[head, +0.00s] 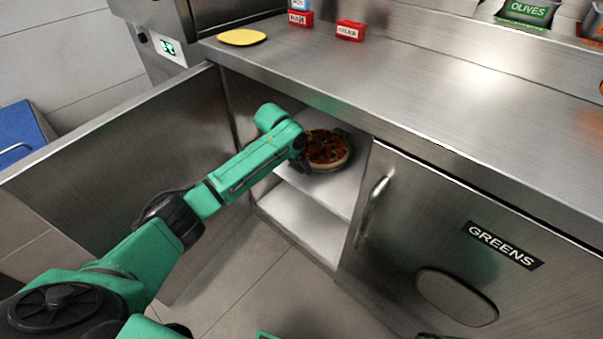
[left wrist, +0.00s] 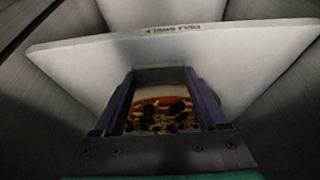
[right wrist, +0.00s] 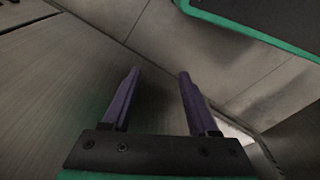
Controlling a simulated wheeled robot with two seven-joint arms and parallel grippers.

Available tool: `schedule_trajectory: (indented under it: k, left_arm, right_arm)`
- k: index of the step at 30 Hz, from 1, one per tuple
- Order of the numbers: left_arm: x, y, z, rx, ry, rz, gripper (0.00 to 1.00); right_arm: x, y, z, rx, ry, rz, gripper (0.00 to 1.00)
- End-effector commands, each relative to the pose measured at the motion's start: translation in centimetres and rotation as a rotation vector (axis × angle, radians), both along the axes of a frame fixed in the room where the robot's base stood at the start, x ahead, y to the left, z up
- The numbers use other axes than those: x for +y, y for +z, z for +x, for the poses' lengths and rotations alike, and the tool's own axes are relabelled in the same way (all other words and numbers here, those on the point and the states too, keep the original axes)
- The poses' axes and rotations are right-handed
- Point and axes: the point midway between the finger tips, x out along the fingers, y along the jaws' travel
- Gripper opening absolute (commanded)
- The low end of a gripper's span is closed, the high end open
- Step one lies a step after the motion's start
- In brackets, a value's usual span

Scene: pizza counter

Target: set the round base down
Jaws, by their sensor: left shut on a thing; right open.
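The round base (head: 328,147) carries red sauce and dark toppings and has a pale rim. It is inside the open cabinet, at or just above the upper shelf (head: 335,188); I cannot tell whether it touches. My left gripper (head: 303,163) reaches in from the left and is shut on the base. In the left wrist view the topped base (left wrist: 160,113) shows between the two fingers, with the labelled white shelf (left wrist: 85,62) beyond. My right gripper (right wrist: 157,75) is open and empty, away from the base, over the floor beside a metal panel.
The open cabinet door (head: 120,150) stands left of my left arm. The counter (head: 420,75) overhangs the opening. A closed door labelled GREENS (head: 480,215) with a handle borders it on the right.

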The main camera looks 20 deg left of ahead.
Motion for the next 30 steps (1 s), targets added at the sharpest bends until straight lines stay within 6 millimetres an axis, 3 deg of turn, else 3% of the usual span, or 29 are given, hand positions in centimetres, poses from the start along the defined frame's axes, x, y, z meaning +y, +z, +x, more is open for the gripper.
schedule_trajectory:
  k: [3, 6, 9, 15, 16, 17, 26, 30]
  left_arm:
    - [-0.6, 0.0, 1.5, -0.004, 0.001, 0.000, 0.00]
    - [-0.4, -2.4, 1.3, 0.000, 0.001, 0.003, 0.00]
    - [-0.4, -3.5, 1.4, -0.002, 0.001, 0.002, 0.00]
    - [-0.4, -3.4, 1.3, -0.002, 0.002, 0.002, 0.00]
    - [-0.4, -3.5, 1.3, 0.001, 0.002, 0.003, 0.86]
    - [-0.4, -3.5, 1.3, 0.001, 0.002, 0.003, 0.97]
    - [-0.3, -3.1, 1.2, 0.000, 0.002, 0.003, 1.00]
    - [0.0, -1.0, 0.5, 0.000, 0.003, 0.001, 1.00]
  right_arm:
    - [0.2, 1.0, 0.3, -0.005, 0.003, 0.005, 0.60]
    - [0.5, 2.7, 0.4, -0.011, 0.008, 0.014, 0.60]
    - [0.6, 4.2, 0.4, -0.012, 0.013, 0.019, 0.60]
    - [0.7, 4.6, 0.4, -0.010, 0.013, 0.018, 0.60]
    - [0.6, 4.6, 0.4, -0.010, 0.013, 0.018, 0.60]
    - [0.6, 4.6, 0.4, -0.010, 0.013, 0.018, 0.60]
    - [0.6, 4.5, 0.4, -0.011, 0.012, 0.017, 0.60]
    - [0.3, 2.4, 0.2, 0.000, 0.006, 0.008, 0.60]
